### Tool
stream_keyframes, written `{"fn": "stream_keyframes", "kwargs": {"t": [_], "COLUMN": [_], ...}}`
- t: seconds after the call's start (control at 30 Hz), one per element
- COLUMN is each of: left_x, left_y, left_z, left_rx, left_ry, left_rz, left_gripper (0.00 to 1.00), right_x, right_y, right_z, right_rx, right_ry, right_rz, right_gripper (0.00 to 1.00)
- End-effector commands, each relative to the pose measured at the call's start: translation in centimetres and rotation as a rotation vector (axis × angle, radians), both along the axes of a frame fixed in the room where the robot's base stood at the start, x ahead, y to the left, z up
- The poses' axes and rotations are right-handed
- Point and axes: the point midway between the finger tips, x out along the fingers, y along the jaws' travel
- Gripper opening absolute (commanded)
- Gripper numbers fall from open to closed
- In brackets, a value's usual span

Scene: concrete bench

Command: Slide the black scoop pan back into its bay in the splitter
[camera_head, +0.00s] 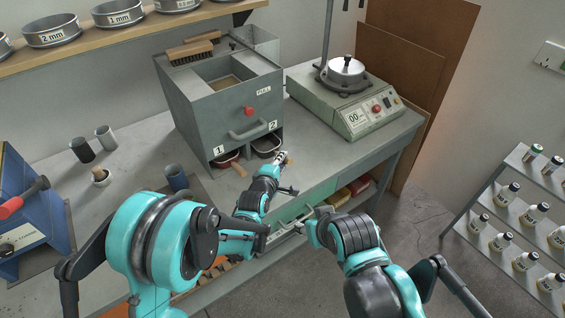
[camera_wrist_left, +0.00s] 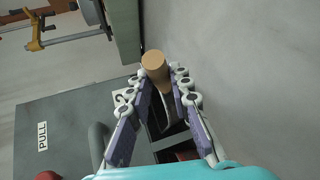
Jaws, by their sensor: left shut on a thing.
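The splitter (camera_head: 205,118) is a grey box on the bench with bays marked 1 and 2 at its foot. The black scoop pan (camera_head: 266,152) is at the mouth of bay 2, partly inside; its depth cannot be told. My left gripper (camera_head: 284,160) is shut on the pan's wooden handle, in front of the bay. In the left wrist view the handle (camera_wrist_left: 156,68) stands between the two fingers, with the dark pan (camera_wrist_left: 168,122) beyond, partly hidden. My right gripper (camera_head: 288,231) is low near the bench front, its fingers unclear.
A reddish pan with a wooden handle (camera_head: 237,168) sits at bay 1. A grey bar handle (camera_head: 248,131) and red knob (camera_head: 248,111) project above the bays. Bench between is mostly clear.

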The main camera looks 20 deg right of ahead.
Motion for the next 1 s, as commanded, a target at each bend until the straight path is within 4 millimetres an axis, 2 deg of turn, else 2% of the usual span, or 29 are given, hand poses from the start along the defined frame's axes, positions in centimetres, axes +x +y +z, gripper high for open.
{"fn": "stream_keyframes", "kwargs": {"t": [0.27,0.3,0.37,0.4,0.77,0.87,1.0], "left_x": [0.1,0.1,0.1,0.1,-0.4,-1.5,-3.9], "left_y": [0.0,0.0,0.0,0.0,0.3,1.0,2.6], "left_z": [0.0,0.0,0.0,0.0,0.2,0.6,1.6], "left_rx": [0.000,-0.001,-0.001,-0.001,-0.001,-0.001,0.000], "left_ry": [-0.001,-0.001,-0.001,-0.001,0.001,0.001,0.000], "left_rz": [0.000,0.000,0.000,0.000,0.000,0.000,0.001], "left_gripper": [0.00,0.25,0.41,0.44,0.44,0.44,0.44], "right_x": [0.0,0.0,0.0,0.0,0.0,0.0,0.0], "right_y": [0.0,0.0,0.0,0.0,0.0,0.0,0.0], "right_z": [0.0,0.0,0.0,0.0,0.0,0.0,0.0], "right_rx": [0.000,0.000,0.000,0.000,0.000,0.000,0.000], "right_ry": [0.000,0.000,0.000,0.000,0.000,0.000,0.000], "right_rz": [0.000,0.000,0.000,0.000,0.000,0.000,0.000], "right_gripper": [0.43,0.43,0.43,0.43,0.43,0.43,0.43]}}
